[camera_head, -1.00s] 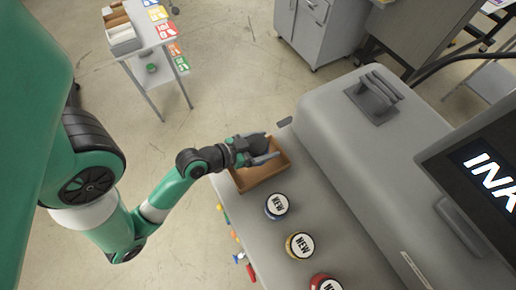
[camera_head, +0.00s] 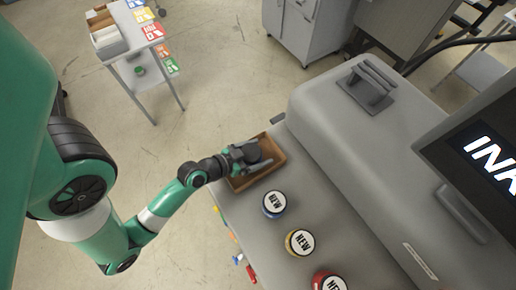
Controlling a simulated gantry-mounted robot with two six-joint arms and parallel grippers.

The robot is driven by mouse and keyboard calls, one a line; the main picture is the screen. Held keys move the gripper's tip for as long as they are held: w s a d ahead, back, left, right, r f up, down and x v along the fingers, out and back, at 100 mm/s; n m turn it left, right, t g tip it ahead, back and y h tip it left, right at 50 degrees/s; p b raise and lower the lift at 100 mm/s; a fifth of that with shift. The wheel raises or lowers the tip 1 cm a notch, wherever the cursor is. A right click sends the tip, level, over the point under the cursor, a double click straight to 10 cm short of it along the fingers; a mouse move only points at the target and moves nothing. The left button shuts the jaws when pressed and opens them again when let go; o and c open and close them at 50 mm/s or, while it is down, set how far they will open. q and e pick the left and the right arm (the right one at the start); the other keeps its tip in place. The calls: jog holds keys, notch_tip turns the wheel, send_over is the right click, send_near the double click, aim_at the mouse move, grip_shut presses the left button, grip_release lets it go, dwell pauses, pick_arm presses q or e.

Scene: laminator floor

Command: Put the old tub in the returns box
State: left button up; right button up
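My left gripper (camera_head: 258,156) is over the brown open box (camera_head: 273,180) on the left edge of the grey worktop. A dark grey round shape (camera_head: 252,151) lies between or just beyond its fingers; it looks like a tub, but no label shows. I cannot tell whether the fingers grip it or stand apart around it, or whether it rests on the box floor. Three tubs with white lids reading NEW stand in a row in front of the box: blue (camera_head: 274,204), yellow (camera_head: 299,242) and red (camera_head: 328,282). My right gripper is not in view.
The large grey laminator (camera_head: 340,125) rises right of the box and tubs, with a screen (camera_head: 490,160) at the far right. A small side table (camera_head: 125,55) with trays and coloured cards stands at upper left. Open floor lies between.

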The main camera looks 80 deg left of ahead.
pick_arm(q)
jog(key=shift+o, duration=0.2)
jog(key=shift+s+r, duration=0.1)
jog(key=shift+r, duration=0.15)
jog(key=b+v, duration=0.1)
jog(key=v, duration=0.5)
jog(key=shift+s+f+b, duration=0.1)
jog(key=shift+s+b, duration=0.15)
jog(key=shift+b, duration=0.05)
jog(key=shift+s+d+r, duration=0.2)
jog(key=shift+s+r, duration=0.1)
jog(key=shift+r, duration=0.05)
jog(key=shift+r, duration=0.1)
